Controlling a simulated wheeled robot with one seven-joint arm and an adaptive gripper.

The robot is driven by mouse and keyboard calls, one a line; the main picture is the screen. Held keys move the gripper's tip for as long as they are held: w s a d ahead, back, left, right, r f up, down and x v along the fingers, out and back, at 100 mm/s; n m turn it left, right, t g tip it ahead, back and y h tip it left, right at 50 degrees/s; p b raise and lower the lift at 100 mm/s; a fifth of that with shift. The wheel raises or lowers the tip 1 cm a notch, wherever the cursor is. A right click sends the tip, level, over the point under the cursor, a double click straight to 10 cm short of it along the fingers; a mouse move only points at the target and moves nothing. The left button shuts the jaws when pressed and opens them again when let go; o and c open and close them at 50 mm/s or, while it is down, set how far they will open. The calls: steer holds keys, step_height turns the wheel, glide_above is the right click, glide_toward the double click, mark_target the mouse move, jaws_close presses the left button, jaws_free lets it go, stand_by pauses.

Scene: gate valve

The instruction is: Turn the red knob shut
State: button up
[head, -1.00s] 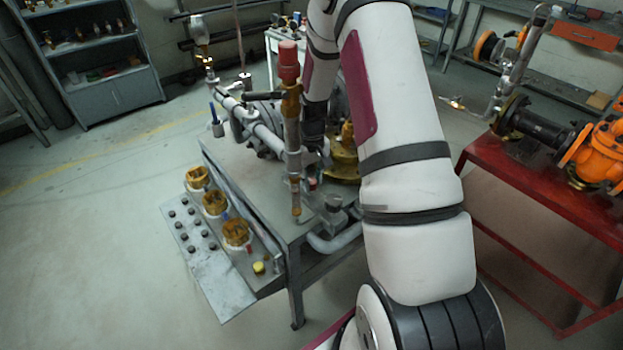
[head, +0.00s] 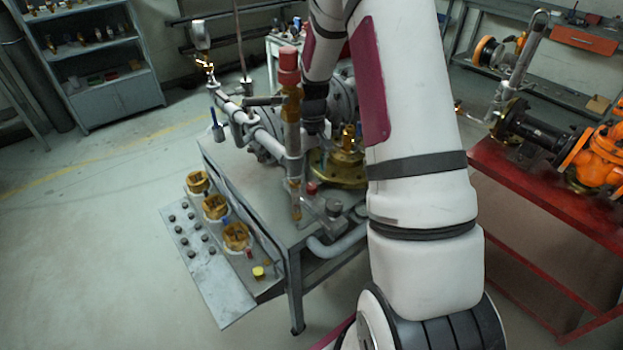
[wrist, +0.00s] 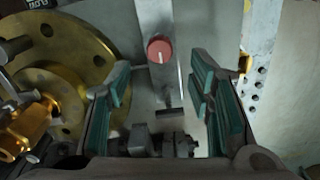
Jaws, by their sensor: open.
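The red knob (wrist: 160,50) is round with a pale line on its face. It stands on a grey strip in the upper middle of the wrist view. A small red piece (head: 311,188) beside the brass flange in the head view looks like the same knob. My gripper (wrist: 160,98) is open, with teal-padded fingers left and right in the wrist view. The knob appears in the gap between them, farther off and beyond the tips; nothing is held. In the head view my arm hides part of the bench, and the fingers cannot be made out clearly.
A brass flange (wrist: 75,60) lies left of the knob. A tall pipe with a red cylindrical top (head: 288,62) rises beside my arm. A button panel (head: 205,250) juts from the grey bench. A red table (head: 540,195) with orange valve parts stands right. Floor is clear at left.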

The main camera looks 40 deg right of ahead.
mark_target(312, 186)
step_height(312, 186, up, 6)
steer(key=shift+f, duration=0.25)
steer(key=shift+s, duration=0.1)
stand_by(0.4)
